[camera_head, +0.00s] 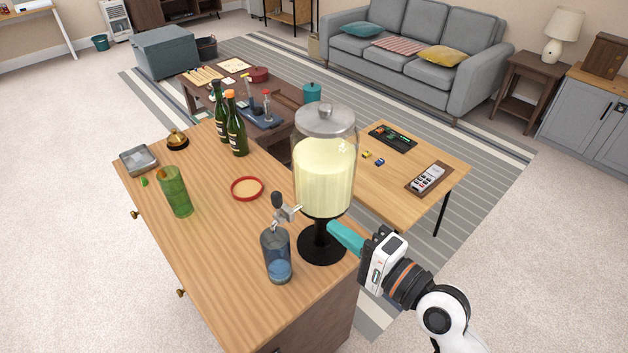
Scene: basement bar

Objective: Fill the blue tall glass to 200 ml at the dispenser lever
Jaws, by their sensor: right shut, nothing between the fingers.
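The blue tall glass (275,250) stands upright on the wooden counter, below the spout of the drink dispenser. Its lower part looks deeper blue; I cannot tell whether it holds liquid. The dispenser (324,178) is a clear jar of pale yellow drink with a metal lid and a black foot. Its lever (278,200) has a dark knob and sits on the metal tap above the glass. My right gripper (332,228) is shut and empty, its teal fingers beside the dispenser's foot on the right, away from the lever. My left gripper is not in view.
On the counter (215,235) stand a green glass (175,192), a red-rimmed coaster (247,188), two green bottles (236,132), a bell (177,139) and a grey tray (139,160). A lower wooden table (395,195) is behind the dispenser. The counter left of the blue glass is clear.

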